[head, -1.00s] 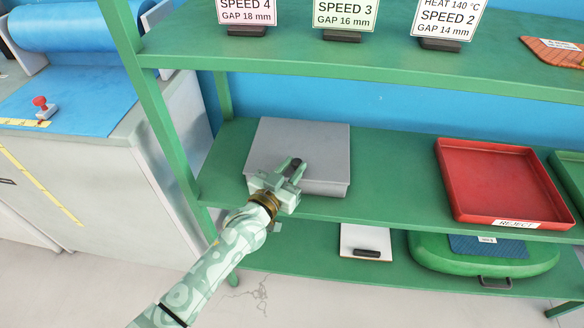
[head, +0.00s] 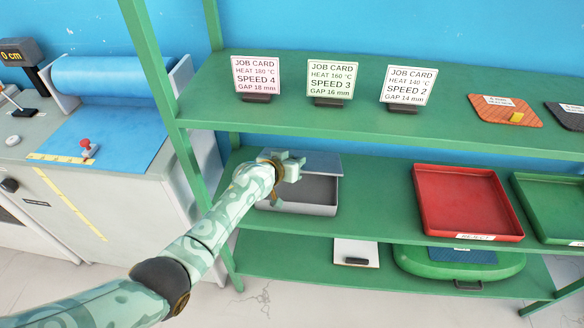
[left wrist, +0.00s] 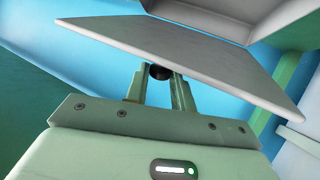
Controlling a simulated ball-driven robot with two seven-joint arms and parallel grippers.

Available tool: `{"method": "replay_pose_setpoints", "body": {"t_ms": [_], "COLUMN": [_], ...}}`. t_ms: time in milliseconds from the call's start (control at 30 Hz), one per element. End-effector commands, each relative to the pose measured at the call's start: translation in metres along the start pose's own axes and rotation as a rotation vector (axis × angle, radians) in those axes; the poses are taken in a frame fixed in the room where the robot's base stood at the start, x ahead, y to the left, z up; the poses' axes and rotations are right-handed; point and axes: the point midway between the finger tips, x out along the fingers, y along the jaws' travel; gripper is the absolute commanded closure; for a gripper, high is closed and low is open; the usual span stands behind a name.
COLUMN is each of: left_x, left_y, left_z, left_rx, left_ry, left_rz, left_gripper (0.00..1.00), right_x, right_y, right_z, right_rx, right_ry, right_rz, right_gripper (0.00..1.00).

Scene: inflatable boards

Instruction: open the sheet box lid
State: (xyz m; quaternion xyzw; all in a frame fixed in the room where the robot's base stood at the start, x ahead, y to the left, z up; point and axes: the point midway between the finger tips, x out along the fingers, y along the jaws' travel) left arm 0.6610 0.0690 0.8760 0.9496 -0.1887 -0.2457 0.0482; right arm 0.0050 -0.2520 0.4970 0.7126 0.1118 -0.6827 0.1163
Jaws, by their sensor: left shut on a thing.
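The grey sheet box (head: 300,207) stands on the middle green shelf, and its inside shows from the front. Its grey lid (head: 322,163) is raised at the front above the box; I cannot tell if its back edge still touches. In the left wrist view the lid (left wrist: 195,52) is a tilted flat plate with a dark round knob (left wrist: 160,72). My left gripper (head: 296,164) is over the lid's left part, its fingers (left wrist: 158,80) shut on the knob. My right gripper is not in view.
A red reject tray (head: 467,200) and a green tray (head: 552,207) stand to the right on the same shelf. Job cards (head: 331,82) stand on the shelf above. A green post (head: 160,80) rises left of the box, near my arm.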

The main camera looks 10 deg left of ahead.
Motion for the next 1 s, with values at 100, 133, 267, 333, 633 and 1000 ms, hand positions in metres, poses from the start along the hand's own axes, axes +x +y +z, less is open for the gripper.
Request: {"method": "replay_pose_setpoints", "body": {"t_ms": [100,133,267,333,633,1000], "left_x": [0.002,0.002,0.004,0.005,0.005,0.005], "left_y": [-0.001,-0.001,-0.002,-0.002,-0.002,-0.002], "left_z": [-0.014,-0.017,-0.023,-0.025,-0.028,-0.026], "left_rx": [0.002,0.002,0.001,0.001,0.002,0.002], "left_ry": [0.01,0.011,0.013,0.013,0.015,0.012], "left_rz": [0.0,0.0,0.0,0.0,0.0,0.0], "left_gripper": [1.0,1.0,1.0,1.0,1.0,0.55], "right_x": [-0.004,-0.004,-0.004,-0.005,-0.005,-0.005], "right_y": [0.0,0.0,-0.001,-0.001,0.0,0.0], "right_z": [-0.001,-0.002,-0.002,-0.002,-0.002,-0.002], "right_rx": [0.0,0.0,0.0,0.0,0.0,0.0], "right_ry": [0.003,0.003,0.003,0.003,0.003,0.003], "right_rz": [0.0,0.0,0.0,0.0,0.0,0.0], "right_gripper": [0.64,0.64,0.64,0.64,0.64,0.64]}}
